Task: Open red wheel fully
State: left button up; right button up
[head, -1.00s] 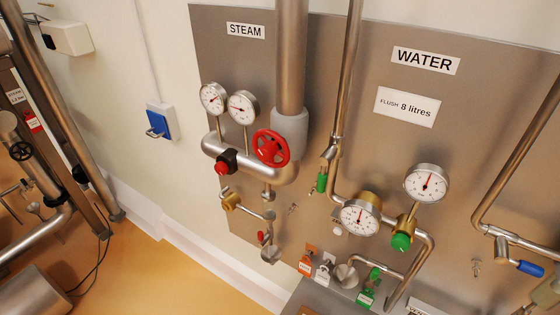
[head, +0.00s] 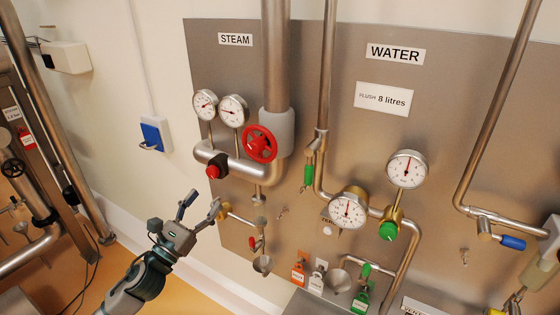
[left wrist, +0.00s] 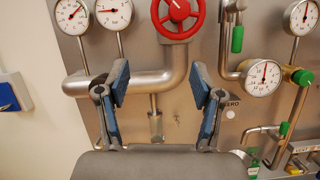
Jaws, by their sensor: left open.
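My right gripper is not in view.
Two gauges (head: 233,110) and a small red knob (head: 213,171) sit left of the wheel on the steam pipe. A green-handled valve (head: 308,174) hangs to its right. Open floor lies at lower left.

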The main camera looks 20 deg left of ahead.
pick_arm(q)
jog(key=d+r+m+h, duration=0.1)
jog(key=d+m+h, duration=0.1)
jog(key=d, duration=0.1)
send_near(251, 152)
jog(key=p+x, duration=0.1)
jog(key=x, duration=0.1)
jog(key=p+x, duration=0.2)
jog(key=shift+d+r, duration=0.25)
jog(key=shift+r, duration=0.2)
jog(key=x, duration=0.1)
jog(key=p+x, duration=0.1)
jog(key=x, duration=0.1)
jog(key=p+x, duration=0.1)
jog(key=shift+w+a+f, duration=0.15)
jog(key=shift+w+a, duration=0.2)
jog(key=shift+w, duration=0.15)
jog(key=shift+w+d+p, duration=0.3)
jog(key=shift+d, duration=0.35)
jog(key=shift+a, duration=0.3)
jog(key=c, duration=1.1)
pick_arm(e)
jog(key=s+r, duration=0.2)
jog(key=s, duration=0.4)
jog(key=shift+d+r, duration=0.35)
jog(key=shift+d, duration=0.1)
